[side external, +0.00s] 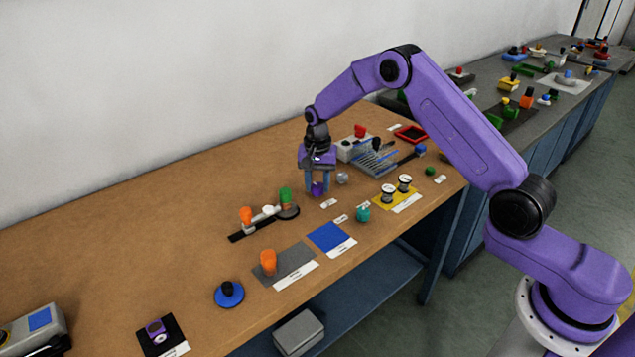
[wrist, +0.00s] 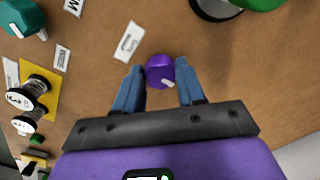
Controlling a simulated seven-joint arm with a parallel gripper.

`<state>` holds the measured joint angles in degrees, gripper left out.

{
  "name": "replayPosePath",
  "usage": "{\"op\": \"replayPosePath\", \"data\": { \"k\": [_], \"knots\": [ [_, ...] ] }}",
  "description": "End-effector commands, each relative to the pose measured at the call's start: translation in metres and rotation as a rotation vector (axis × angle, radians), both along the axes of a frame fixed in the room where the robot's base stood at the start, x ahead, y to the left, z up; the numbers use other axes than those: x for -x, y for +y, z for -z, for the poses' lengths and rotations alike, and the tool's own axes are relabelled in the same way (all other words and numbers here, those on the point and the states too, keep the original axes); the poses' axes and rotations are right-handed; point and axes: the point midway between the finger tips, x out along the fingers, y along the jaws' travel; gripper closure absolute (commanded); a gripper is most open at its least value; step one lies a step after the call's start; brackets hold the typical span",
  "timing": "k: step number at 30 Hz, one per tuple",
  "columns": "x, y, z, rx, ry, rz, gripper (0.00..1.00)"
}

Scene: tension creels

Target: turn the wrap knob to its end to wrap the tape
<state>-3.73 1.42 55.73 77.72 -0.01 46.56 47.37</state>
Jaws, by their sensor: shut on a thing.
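My gripper (side external: 317,185) points straight down at the wooden bench, its two blue-grey fingers on either side of a small purple knob (wrist: 160,71). In the wrist view the fingers (wrist: 159,88) are shut on the knob, and a white mark on it points to the lower right. In the side view the knob (side external: 317,190) shows low between the fingertips. I take this as the wrap knob; its label cannot be read. I cannot make out the tape.
A small white label (wrist: 129,41) lies near the knob. A grey ball (side external: 342,178) and a grey device with blue rods (side external: 374,156) stand to the right. Black-and-white spools on a yellow mat (side external: 382,203), a teal knob (side external: 362,213) and a blue mat (side external: 330,237) lie nearer the front edge.

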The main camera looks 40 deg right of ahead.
Motion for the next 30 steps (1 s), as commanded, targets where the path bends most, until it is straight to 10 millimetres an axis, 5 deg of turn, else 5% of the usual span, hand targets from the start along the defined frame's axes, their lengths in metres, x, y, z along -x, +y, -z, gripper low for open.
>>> {"op": "replayPosePath", "data": {
  "k": [9, 10, 12, 23, 30],
  "knots": [
    [0.000, 0.000, -0.001, 0.000, 0.000, 0.000, 0.91],
    [0.000, 0.000, -0.001, 0.000, 0.000, 0.000, 0.55],
    [0.000, 0.000, 0.000, 0.000, 0.000, 0.000, 0.36],
    [0.000, 0.000, -0.004, 0.000, -0.001, -0.001, 0.36],
    [-0.001, 0.000, -0.038, -0.001, -0.005, -0.001, 0.36]
  ]
}}
